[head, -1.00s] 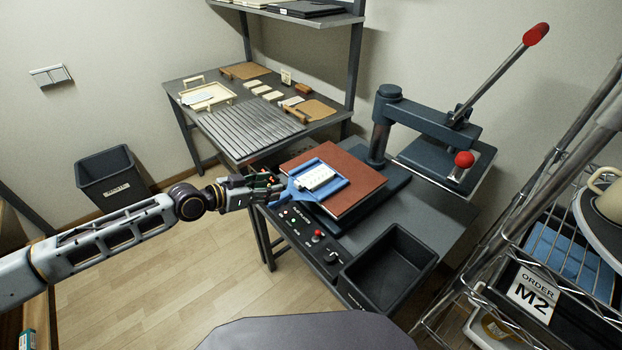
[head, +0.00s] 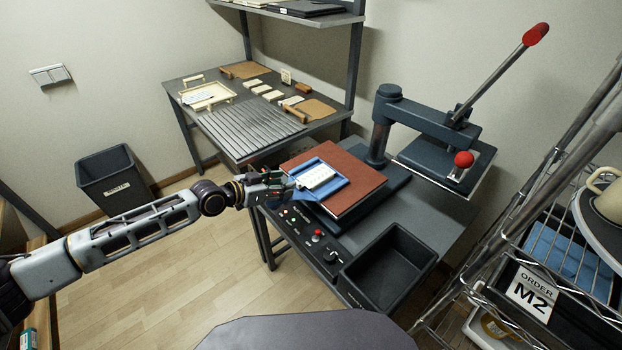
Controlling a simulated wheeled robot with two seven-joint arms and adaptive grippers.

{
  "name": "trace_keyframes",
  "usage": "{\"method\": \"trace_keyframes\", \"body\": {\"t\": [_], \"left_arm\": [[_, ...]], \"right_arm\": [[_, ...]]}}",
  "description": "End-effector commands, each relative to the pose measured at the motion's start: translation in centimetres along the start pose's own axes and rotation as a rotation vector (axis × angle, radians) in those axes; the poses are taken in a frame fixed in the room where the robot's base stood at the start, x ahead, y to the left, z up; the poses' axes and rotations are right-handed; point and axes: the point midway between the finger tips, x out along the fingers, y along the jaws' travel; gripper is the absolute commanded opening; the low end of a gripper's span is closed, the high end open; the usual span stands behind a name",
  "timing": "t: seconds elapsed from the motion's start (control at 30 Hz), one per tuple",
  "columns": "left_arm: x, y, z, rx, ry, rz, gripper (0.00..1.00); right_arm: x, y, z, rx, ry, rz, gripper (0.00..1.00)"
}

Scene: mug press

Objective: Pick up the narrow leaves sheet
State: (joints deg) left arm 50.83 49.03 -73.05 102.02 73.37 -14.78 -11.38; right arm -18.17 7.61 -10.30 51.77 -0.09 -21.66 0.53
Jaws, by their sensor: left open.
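A white sheet with faint printed marks (head: 316,176) lies in a blue frame (head: 338,188) on the red-brown pad (head: 360,180) of the press. The marks are too small to tell whether they are narrow leaves. My left gripper (head: 289,187) is open at the left end of the blue frame, by its blue tab. It hides part of the tab, and I cannot tell whether it touches it. Another pale sheet (head: 203,97) lies in a cream tray on the back table. My right gripper is not in view.
The press (head: 421,114) has a raised lever with a red knob and a plate swung to the right. A black bin (head: 388,268) and a control panel (head: 318,246) are at the front. A wire rack (head: 540,230) stands at right. The back table (head: 250,128) holds several small blocks.

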Motion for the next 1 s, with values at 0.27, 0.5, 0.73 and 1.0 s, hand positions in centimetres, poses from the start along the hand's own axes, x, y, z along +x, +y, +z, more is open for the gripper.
{"method": "trace_keyframes", "body": {"t": [0.27, 0.5, 0.73, 1.0], "left_arm": [[0.6, 0.2, 0.0, 0.000, 0.000, 0.000, 0.48], [2.4, 0.6, 0.0, 0.000, 0.001, 0.001, 0.48], [4.2, 0.7, 0.2, -0.001, 0.001, 0.001, 0.48], [5.2, 0.7, 0.2, -0.001, 0.000, 0.000, 0.48]], "right_arm": [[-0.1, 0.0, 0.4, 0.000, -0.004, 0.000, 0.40], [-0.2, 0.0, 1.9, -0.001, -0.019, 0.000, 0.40], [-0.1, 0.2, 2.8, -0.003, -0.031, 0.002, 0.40], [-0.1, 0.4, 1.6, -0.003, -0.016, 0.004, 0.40]]}}
